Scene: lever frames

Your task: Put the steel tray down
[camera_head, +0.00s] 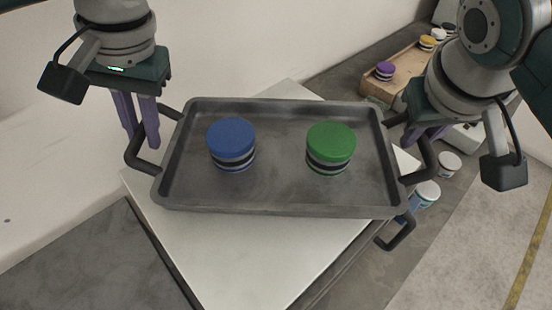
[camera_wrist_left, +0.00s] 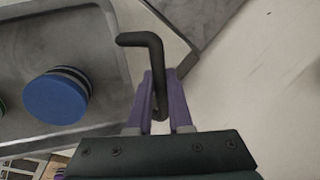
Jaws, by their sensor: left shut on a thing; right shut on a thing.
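The steel tray (camera_head: 285,195) is grey and rectangular, with a dark handle at each end. A blue-topped canister (camera_head: 231,140) stands on its left half and a green-topped canister (camera_head: 330,145) on its right half. My left gripper (camera_head: 142,145) is shut on the tray's left handle; the left wrist view shows its purple fingers (camera_wrist_left: 161,112) around the dark bar. My right gripper (camera_head: 420,138) is shut on the right handle, its fingertips partly hidden. The tray is over a white tabletop (camera_head: 240,250); I cannot tell whether it touches it.
A dark bar handle (camera_head: 396,234) sticks out near the tabletop's right side, below the tray. White-lidded containers (camera_head: 448,163) stand low at the right. A wooden surface (camera_head: 400,72) at the back right carries a purple-topped canister (camera_head: 385,70) and others.

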